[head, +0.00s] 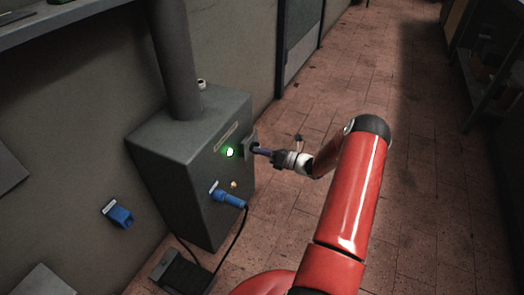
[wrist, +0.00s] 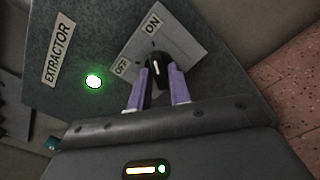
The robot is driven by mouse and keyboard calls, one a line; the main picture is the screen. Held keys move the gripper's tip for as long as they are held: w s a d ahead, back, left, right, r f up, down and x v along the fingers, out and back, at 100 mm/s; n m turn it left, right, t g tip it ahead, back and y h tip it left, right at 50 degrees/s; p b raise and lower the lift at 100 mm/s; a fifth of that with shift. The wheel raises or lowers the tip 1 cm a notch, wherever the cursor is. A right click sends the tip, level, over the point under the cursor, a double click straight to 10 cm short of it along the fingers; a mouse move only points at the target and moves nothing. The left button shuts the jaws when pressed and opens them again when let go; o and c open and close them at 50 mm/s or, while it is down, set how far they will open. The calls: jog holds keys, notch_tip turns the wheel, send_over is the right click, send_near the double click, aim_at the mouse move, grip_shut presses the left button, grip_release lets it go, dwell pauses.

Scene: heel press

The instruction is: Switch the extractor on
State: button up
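The extractor unit (head: 165,160) is a grey box against the wall, with a pipe rising from its top. In the wrist view its EXTRACTOR label (wrist: 59,48) and a lit green lamp (wrist: 93,81) show beside the switch plate (wrist: 186,45). The plate is marked OFF and ON. The black knob (wrist: 156,70) has a white pointer line that points roughly at ON. My gripper (wrist: 158,78) has its two purple fingers on either side of the knob, close against it. In the head view the green lamp (head: 229,152) is lit and my gripper (head: 262,151) reaches the box's front.
A blue plug (head: 228,198) with a dark cable sits low on the box's front. A blue wall socket (head: 120,215) is to the left. A dark pedal-like block (head: 180,272) lies on the floor below. Shelving stands at the far right, with open tiled floor between.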

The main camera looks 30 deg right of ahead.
jog(key=shift+o, duration=1.3)
jog(key=v, duration=0.7)
jog(key=shift+s+d, duration=0.25)
jog(key=shift+s, duration=0.1)
jog(key=s+a+r+n+g+h, duration=0.1)
jog(key=s+a+r+n+g, duration=0.45)
jog(key=a+r+n, duration=0.4)
jog(key=s+a+r+n+g+h, duration=0.1)
jog(key=s+a+r+n+g, duration=0.3)
jog(key=a+r+n+g, duration=0.45)
jog(key=s+a+r+n+t+h, duration=0.2)
jog(key=s+r+n+h, duration=0.2)
jog(key=s+n, duration=0.4)
jog(key=s+a+r+n+t+h, duration=0.3)
jog(key=s+r+n+h, duration=0.2)
jog(key=s+r+n, duration=0.2)
jog(key=s+n, duration=0.2)
jog(key=s, duration=0.2)
jog(key=shift+a+r+n+p, duration=0.3)
jog(key=shift+p, duration=0.1)
